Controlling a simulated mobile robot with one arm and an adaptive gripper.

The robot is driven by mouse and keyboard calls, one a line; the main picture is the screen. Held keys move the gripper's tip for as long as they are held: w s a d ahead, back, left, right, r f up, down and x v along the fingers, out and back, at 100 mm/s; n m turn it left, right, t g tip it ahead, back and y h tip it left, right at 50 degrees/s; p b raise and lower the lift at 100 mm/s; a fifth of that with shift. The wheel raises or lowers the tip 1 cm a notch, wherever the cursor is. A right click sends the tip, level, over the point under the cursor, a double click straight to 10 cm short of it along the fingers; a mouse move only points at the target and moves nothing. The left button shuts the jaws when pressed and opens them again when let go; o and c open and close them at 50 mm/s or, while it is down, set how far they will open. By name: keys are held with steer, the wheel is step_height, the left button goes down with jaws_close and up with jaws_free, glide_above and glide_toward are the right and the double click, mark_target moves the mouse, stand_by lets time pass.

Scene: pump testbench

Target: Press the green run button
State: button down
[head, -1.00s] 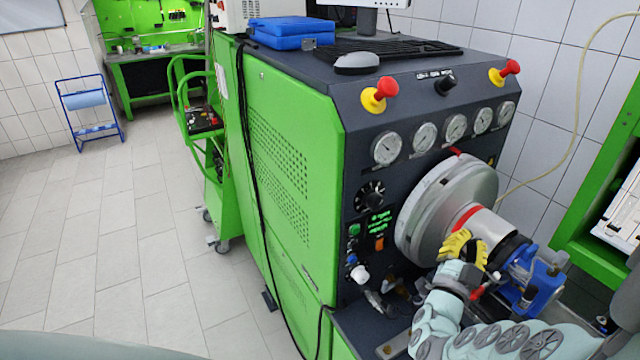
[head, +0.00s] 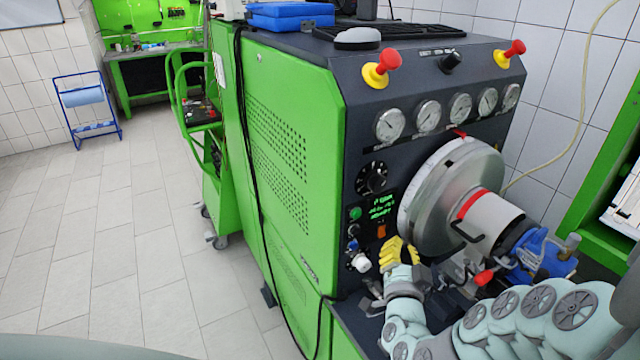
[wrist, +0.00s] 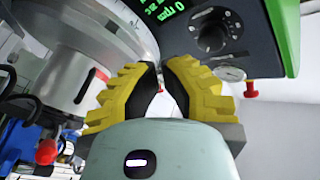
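The green run button (head: 355,213) is a small round button on the dark front panel, left of the lit green display (head: 381,207). Nothing covers it in the head view. I cannot make it out in the wrist view. My gripper (head: 392,248) has yellow fingers and is below and right of the button, in front of the lower panel. It looks apart from the button; its exact distance from the panel is hard to tell.
A large metal disc (head: 440,200) with a blue pump part (head: 540,255) stands close right of my gripper. An orange switch (head: 381,231), a white knob (head: 360,262) and a black dial (head: 372,178) surround the button. Red emergency knobs (head: 382,68) sit above. Floor at left is clear.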

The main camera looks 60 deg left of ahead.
mark_target(356, 214)
steer(key=a+b, duration=0.3)
steer(key=a, duration=0.6)
steer(key=shift+w+b, duration=0.3)
steer(key=shift+b, duration=0.05)
steer(key=c, duration=1.7)
jaws_free()
steer(key=shift+d, duration=0.1)
jaws_close()
steer(key=shift+w, duration=0.1)
